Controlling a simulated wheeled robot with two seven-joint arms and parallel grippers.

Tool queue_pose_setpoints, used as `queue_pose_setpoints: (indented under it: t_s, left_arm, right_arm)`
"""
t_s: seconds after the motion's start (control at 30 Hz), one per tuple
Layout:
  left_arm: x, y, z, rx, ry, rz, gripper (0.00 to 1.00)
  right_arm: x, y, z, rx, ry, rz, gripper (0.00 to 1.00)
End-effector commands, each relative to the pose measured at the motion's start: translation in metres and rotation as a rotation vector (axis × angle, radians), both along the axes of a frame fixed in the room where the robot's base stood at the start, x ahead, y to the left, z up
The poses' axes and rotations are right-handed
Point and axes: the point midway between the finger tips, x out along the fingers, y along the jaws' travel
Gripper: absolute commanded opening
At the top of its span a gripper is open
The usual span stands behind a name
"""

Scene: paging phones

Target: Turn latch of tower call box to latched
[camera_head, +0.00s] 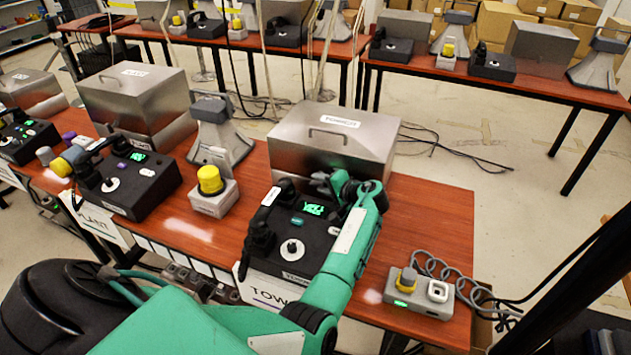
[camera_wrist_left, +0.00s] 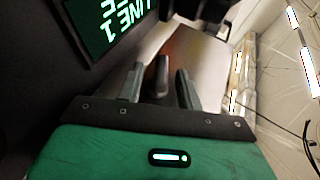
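The black tower call box (camera_head: 270,237) stands on the red-brown table, with a lit green screen (camera_head: 314,209), a white knob and a handset on its left. A metal case (camera_head: 345,150) labelled TOWER stands right behind it. My left gripper (camera_head: 322,182) is at the call box's back edge, by the case's front. In the left wrist view, the gripper's two fingers (camera_wrist_left: 160,72) are apart, with a dark upright piece (camera_wrist_left: 161,80) between them and gaps on both sides. I cannot tell whether this piece is the latch. The right gripper is not in view.
A grey horn speaker (camera_head: 217,135) and a yellow-topped button box (camera_head: 213,190) stand left of the call box. Further left is the PLANT call box (camera_head: 130,185). A small grey box (camera_head: 418,296) with a coiled cord lies at the right. The table's right end is mostly clear.

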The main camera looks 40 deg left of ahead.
Motion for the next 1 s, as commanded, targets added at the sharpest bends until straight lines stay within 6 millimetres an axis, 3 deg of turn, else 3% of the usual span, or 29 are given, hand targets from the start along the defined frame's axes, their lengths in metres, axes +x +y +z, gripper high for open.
queue_pose_setpoints:
  t_s: [0.27,0.4,0.47,0.77,1.0]
  left_arm:
    - [0.0,-0.001,0.0,0.0,0.0,0.0,0.36]
    - [0.0,-0.001,0.0,0.0,0.0,0.0,0.09]
    - [0.0,0.0,0.0,0.0,0.0,0.0,0.0]
    - [0.0,0.0,0.002,-0.021,-0.005,0.0,0.0]
    - [0.0,0.001,0.007,-0.131,-0.032,0.0,0.0]
  right_arm:
    - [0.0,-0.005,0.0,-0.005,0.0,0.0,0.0]
    - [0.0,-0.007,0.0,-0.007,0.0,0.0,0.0]
    - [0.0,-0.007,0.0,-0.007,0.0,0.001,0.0]
    - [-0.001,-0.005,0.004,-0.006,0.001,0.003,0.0]
    - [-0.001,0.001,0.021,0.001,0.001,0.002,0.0]
